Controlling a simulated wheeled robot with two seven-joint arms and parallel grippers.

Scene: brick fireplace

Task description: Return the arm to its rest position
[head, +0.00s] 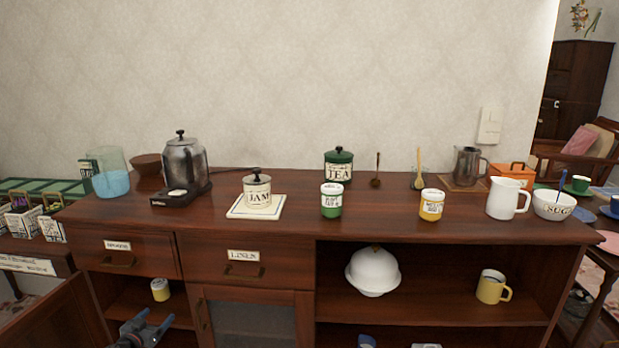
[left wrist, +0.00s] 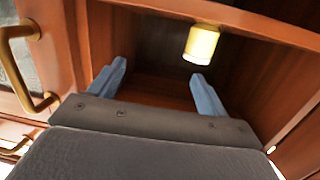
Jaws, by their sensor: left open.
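My left gripper (head: 148,328) is low at the left of the head view, in front of the open left compartment of the dark wooden sideboard (head: 290,200). Its two blue-grey fingers are spread apart with nothing between them; they also show in the left wrist view (left wrist: 160,85). A small yellow jar with a white lid (head: 160,289) stands in that compartment beyond the fingers. In the left wrist view the jar (left wrist: 201,42) appears past the fingertips, apart from them. My right gripper is not seen in the head view.
A drawer with a brass handle (head: 118,262) is above the compartment. A glass-fronted door (head: 245,318) with a brass handle (left wrist: 28,70) is beside it. An open door panel (head: 55,318) stands at the lower left. The sideboard top holds a kettle (head: 184,160) and several jars.

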